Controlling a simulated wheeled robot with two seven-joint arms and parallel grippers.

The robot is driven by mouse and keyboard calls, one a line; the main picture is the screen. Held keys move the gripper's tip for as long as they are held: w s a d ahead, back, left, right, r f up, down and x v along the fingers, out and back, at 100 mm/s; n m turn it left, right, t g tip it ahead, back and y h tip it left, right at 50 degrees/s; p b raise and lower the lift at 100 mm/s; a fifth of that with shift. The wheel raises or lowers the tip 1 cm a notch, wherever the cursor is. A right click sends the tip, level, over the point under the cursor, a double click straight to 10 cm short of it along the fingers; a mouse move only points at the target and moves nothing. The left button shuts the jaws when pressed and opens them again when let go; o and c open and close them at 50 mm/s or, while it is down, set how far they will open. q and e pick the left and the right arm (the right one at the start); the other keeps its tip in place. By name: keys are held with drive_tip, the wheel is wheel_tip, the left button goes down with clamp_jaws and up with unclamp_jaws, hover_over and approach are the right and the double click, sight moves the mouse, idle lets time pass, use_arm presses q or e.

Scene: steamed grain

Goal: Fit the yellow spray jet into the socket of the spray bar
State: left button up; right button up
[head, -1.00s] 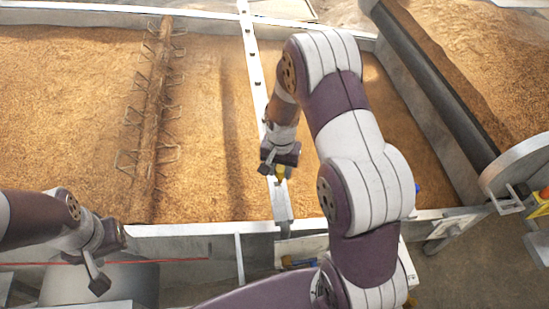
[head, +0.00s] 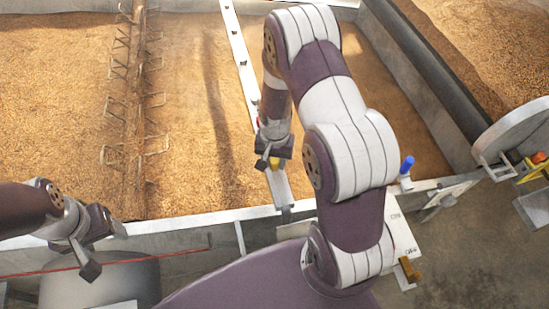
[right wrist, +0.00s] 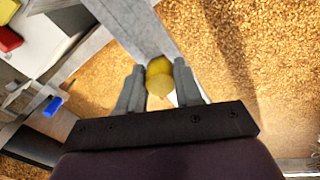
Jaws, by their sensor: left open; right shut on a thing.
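The yellow spray jet (right wrist: 159,84) is between the two fingers of my right gripper (right wrist: 159,90), which is shut on it. A second rounded yellow part shows just beyond it; I cannot tell whether it belongs to the jet. In the head view the jet (head: 274,163) shows below the right gripper (head: 272,158), over the near end of the pale spray bar (head: 279,190). Small dark fittings line the bar. The socket is hidden, and I cannot tell whether the jet touches the bar. My left gripper (head: 104,250) is open and empty at the lower left.
A grain bed (head: 190,110) lies under the bar, with a tined shaft (head: 135,100) across it on the left. A metal trough rim (head: 190,226) runs along the front. A blue knob (head: 407,165) and a dark roller (head: 425,85) are at right.

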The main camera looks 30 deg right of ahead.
drive_tip(key=shift+f, duration=0.25)
drive_tip(key=shift+w+f, duration=0.15)
drive_tip(key=o, duration=1.1)
wheel_tip(320, 180, up, 13)
drive_tip(key=shift+f, duration=0.15)
